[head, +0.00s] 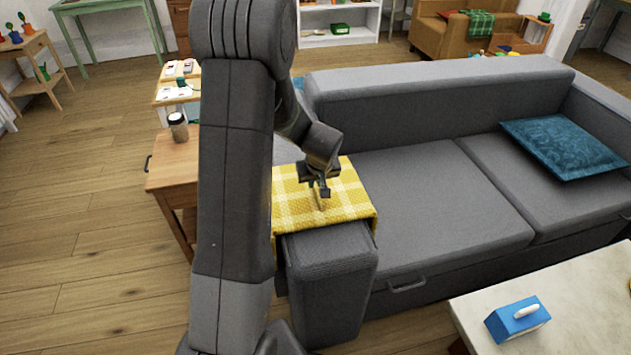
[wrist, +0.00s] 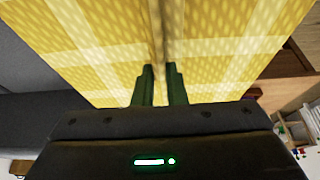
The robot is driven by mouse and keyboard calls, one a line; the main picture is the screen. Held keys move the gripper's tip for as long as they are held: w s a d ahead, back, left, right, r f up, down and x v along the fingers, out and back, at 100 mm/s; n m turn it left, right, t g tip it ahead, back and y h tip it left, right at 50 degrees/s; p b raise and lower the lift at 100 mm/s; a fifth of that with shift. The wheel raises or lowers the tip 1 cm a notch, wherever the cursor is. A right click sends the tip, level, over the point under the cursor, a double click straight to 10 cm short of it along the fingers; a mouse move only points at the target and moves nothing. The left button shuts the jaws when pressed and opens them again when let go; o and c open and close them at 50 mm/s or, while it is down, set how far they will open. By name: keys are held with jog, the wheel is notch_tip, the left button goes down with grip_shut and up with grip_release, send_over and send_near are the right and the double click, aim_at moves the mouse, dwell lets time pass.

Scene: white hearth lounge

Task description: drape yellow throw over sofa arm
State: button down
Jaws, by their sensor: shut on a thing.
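The yellow throw (head: 345,203) with white checks lies across the near-left sofa arm (head: 333,270) in the head view. Its right edge hangs a little over the seat side, and its left part is hidden behind my arm. My gripper (head: 323,193) is just above the throw and shut on a pinched fold of it. In the wrist view, the throw (wrist: 90,50) fills most of the picture, and a raised fold runs between the fingers of my gripper (wrist: 160,72). The grey sofa (head: 430,190) extends to the right.
A wooden side table (head: 172,165) with a jar (head: 178,126) stands left of the sofa arm. A pale table (head: 570,310) with a blue tissue box (head: 517,320) is at the front right. A teal cushion (head: 563,146) lies on the sofa. Floor at the left is clear.

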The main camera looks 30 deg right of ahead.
jog(key=c, duration=1.4)
grip_release()
jog(key=shift+a+f, duration=0.15)
jog(key=shift+f, duration=0.05)
jog(key=w+p+v, duration=0.1)
jog(key=p+v, duration=0.1)
jog(key=v, duration=0.5)
jog(key=w+r+p+v, duration=0.1)
jog(key=p+v, duration=0.1)
jog(key=v, duration=0.5)
jog(key=w+d+p+v, duration=0.1)
jog(key=p+v, duration=0.1)
jog(key=v, duration=0.5)
jog(key=shift+s+r+p, duration=0.1)
jog(key=shift+r+p, duration=0.2)
jog(key=shift+f, duration=0.15)
notch_tip(320, 180, down, 8)
jog(key=b, duration=0.5)
